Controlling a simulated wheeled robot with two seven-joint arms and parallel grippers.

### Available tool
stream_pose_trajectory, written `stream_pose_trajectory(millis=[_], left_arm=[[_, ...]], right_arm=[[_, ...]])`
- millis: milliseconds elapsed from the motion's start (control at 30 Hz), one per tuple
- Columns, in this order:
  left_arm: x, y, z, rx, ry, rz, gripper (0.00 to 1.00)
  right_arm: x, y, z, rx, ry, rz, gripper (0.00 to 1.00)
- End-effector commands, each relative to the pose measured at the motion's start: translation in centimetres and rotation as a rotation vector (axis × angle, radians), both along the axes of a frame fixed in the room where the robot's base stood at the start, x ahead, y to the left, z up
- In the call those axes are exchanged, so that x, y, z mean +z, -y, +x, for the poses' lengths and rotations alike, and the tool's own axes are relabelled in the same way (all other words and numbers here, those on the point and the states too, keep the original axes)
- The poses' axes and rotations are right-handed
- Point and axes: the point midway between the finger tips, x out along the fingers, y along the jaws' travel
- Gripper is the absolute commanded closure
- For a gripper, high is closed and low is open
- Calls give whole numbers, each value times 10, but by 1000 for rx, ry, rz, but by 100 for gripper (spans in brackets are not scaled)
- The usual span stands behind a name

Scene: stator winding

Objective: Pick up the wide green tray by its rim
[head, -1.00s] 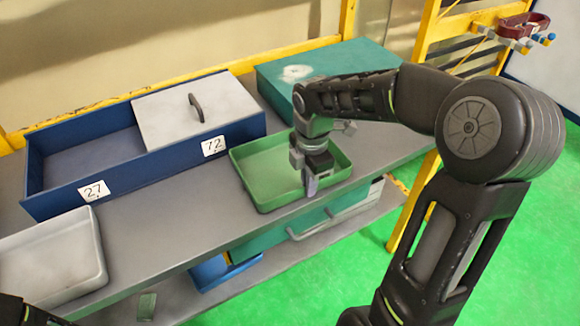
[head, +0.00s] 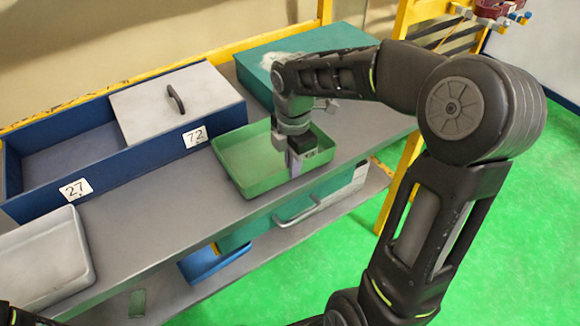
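The wide green tray (head: 243,160) is a shallow, empty-looking tray lying flat on the grey bench. My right gripper (head: 295,168) points down at the tray's front right rim. One finger shows on the near side of the rim, and the rest of the gripper is over the inside of the tray. I cannot tell whether the fingers are closed on the rim. Only a dark bit of my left arm shows at the bottom left corner; the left gripper is out of the picture.
A blue bin (head: 60,160) labelled 27 and 72, with a grey lid (head: 160,100), stands left of the tray. A teal box (head: 330,42) is behind it. A white tray (head: 40,262) lies at the front left. The bench between the trays is clear.

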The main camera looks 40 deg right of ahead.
Motion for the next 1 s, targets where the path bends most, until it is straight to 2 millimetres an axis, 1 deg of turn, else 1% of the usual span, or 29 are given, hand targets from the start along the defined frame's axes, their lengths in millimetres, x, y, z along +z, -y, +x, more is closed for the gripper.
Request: stream_pose_trajectory(millis=[200, 300, 400, 567, 1000], left_arm=[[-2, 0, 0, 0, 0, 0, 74], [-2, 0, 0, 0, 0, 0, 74], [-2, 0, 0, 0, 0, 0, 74], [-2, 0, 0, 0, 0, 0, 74], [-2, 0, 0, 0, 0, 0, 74]], right_arm=[[43, 0, 1, 0, 7, -1, 100], [61, 0, 1, 0, 7, 0, 100], [75, 0, 1, 0, 6, 1, 100], [84, 0, 1, 0, 4, 1, 100], [84, 0, 1, 0, 4, 1, 100]])
